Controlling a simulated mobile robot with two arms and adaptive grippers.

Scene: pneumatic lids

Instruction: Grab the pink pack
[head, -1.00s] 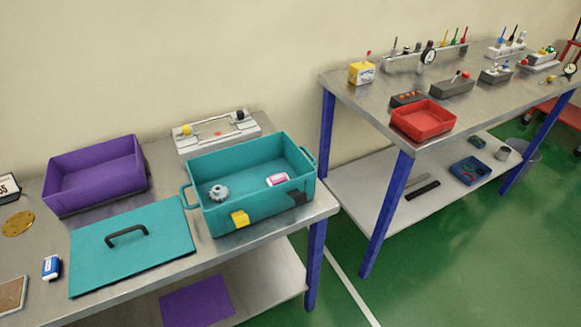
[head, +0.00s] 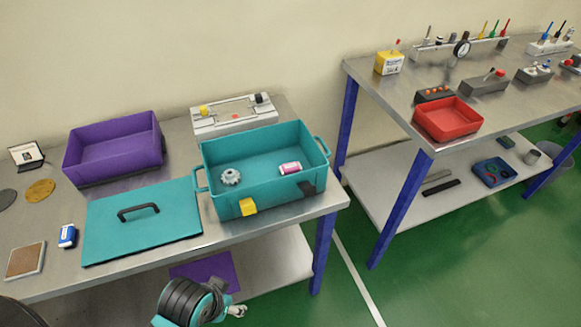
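The pink pack (head: 290,168), pink with a white label, lies inside the open teal crate (head: 232,205), in its right part close to the front wall. A pale gear (head: 231,177) lies in the left part of the same crate. The teal lid (head: 142,228) with a black handle lies flat on the bench, left of the crate.
A purple crate (head: 115,153) stands behind the lid. A grey fixture (head: 233,117) stands behind the teal crate. A blue-and-white pack (head: 67,236) lies left of the lid. The right bench holds a red tray (head: 447,120) and several devices. Green floor separates the benches.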

